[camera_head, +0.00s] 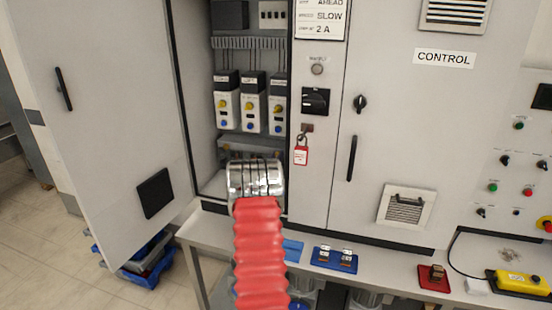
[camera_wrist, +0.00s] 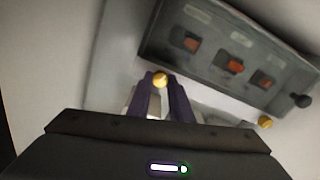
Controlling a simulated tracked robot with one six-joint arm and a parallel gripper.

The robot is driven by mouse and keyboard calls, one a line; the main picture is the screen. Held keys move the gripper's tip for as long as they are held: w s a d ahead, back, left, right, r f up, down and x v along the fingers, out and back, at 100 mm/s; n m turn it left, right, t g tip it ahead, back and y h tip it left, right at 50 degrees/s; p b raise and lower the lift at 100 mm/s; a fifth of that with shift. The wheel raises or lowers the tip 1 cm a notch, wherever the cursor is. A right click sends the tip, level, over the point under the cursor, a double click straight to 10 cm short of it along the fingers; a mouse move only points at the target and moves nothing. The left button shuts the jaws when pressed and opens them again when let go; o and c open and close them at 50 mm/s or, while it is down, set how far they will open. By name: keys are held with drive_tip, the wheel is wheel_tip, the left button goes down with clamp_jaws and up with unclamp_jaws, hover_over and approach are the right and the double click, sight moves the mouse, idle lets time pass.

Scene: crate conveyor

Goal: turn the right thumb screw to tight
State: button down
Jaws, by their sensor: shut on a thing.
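In the wrist view, the two dark purple fingers of my gripper (camera_wrist: 161,92) are closed on a small round brass thumb screw (camera_wrist: 159,79). The fingertips sit on either side of its head. A second brass thumb screw (camera_wrist: 265,122) is farther right in that view, clear of the fingers. Both are beside the long edge of a grey switch box (camera_wrist: 212,62). I cannot tell from the picture how tight either screw is. In the head view, my silver wrist hides the fingers and the screws at the bottom of the open cabinet.
The box carries orange switches (camera_wrist: 235,65), and a black knob (camera_wrist: 301,100) stands near its end. In the head view, the open cabinet door (camera_head: 110,120) is at left. Several white drive units (camera_head: 254,110) hang above my wrist.

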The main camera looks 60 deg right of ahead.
drive_tip(key=shift+w+a+f+m, duration=0.1)
drive_tip(key=shift+f+m, duration=0.1)
drive_tip(key=shift+m, duration=5)
drive_tip(key=shift+a+f+m, duration=0.1)
drive_tip(key=shift+f+m, duration=0.05)
drive_tip(key=shift+m, duration=5.05)
drive_tip(key=shift+w+f+m, duration=0.1)
drive_tip(key=shift+f+m, duration=0.1)
drive_tip(key=shift+m, duration=5)
drive_tip(key=c, duration=1.9)
unclamp_jaws()
drive_tip(key=o, duration=0.3)
drive_tip(key=shift+s+r, duration=0.1)
drive_tip(key=shift+r, duration=0.05)
drive_tip(key=shift+d+r, duration=0.1)
drive_tip(key=shift+r, duration=0.05)
